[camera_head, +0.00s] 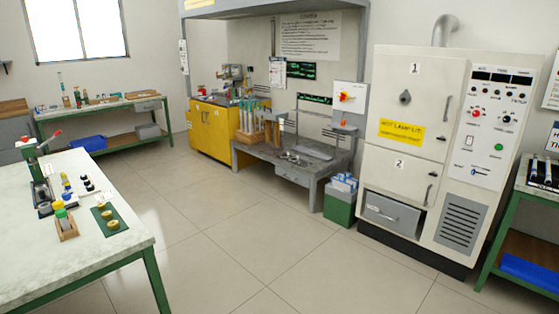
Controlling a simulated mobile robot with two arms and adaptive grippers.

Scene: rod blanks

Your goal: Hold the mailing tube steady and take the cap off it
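I cannot make out a mailing tube or its cap for sure in the head view. Several upright slender rods or tubes (254,112) stand in a wooden rack on the low grey table (289,165) at the middle back. They are too small to tell whether any has a cap. Neither of my grippers is in view.
A white-topped bench (110,262) with small bottles and a green mat (111,221) is at the left. A yellow cabinet (211,130) and a large white oven-like cabinet (408,163) stand along the back and right. The tiled floor (235,235) between is clear.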

